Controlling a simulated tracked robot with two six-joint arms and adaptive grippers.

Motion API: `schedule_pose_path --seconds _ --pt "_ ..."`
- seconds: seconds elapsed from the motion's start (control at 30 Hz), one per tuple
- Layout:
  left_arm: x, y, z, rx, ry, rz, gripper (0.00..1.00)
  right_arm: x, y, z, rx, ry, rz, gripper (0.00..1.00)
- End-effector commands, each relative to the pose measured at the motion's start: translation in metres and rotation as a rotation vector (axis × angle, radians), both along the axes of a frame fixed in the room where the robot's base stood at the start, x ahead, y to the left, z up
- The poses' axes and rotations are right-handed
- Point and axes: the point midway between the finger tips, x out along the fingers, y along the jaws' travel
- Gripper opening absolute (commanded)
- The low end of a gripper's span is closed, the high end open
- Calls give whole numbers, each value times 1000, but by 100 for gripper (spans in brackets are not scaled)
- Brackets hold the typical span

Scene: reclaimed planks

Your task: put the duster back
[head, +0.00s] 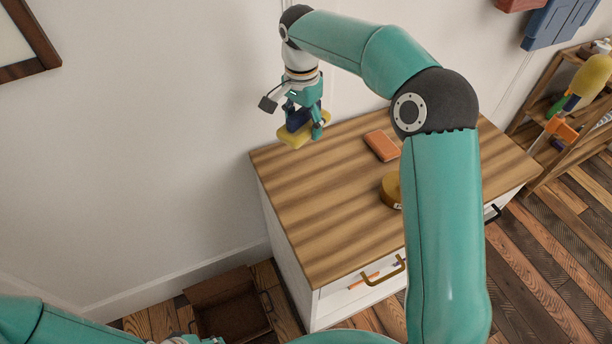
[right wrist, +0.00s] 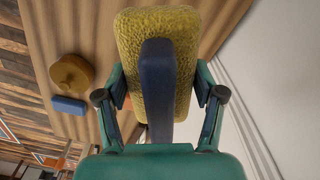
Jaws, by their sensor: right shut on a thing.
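The duster (head: 293,137) has a yellow fuzzy pad and a dark blue handle. In the head view it is held in the air around the far left corner of the wooden cabinet top (head: 310,230). My right gripper (head: 305,121) is shut on its handle. In the right wrist view the yellow pad (right wrist: 158,40) and blue handle (right wrist: 158,85) sit between the two fingers of the right gripper (right wrist: 160,98).
On the cabinet top lie an orange-brown flat case (head: 381,145) and a round tan object (head: 390,190). A blue block (right wrist: 69,105) sits beside the round object. A drawer with a brass handle (head: 384,272) is partly open. A brown box (head: 230,305) stands on the floor.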

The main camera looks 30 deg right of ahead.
Motion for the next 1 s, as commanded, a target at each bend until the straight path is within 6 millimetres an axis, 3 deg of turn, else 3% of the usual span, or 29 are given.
schedule_pose_path --seconds 0.1,0.2,0.33,0.47,0.8,1.0 --pt "0 0 -8 0 0 0 40 6 -11 16 10 -6 -233 30" --pt "0 0 -10 0 0 0 40 7 -16 26 16 -5 -360 30" --pt "0 0 -13 0 0 0 40 7 -19 22 18 -1 -429 30" --pt "0 0 -18 0 0 0 40 6 -20 -3 18 2 -435 30" --pt "0 0 -21 0 0 0 40 5 -20 -91 18 2 -432 30" --pt "0 0 -20 0 0 0 40 7 -19 -120 19 -3 -431 30"
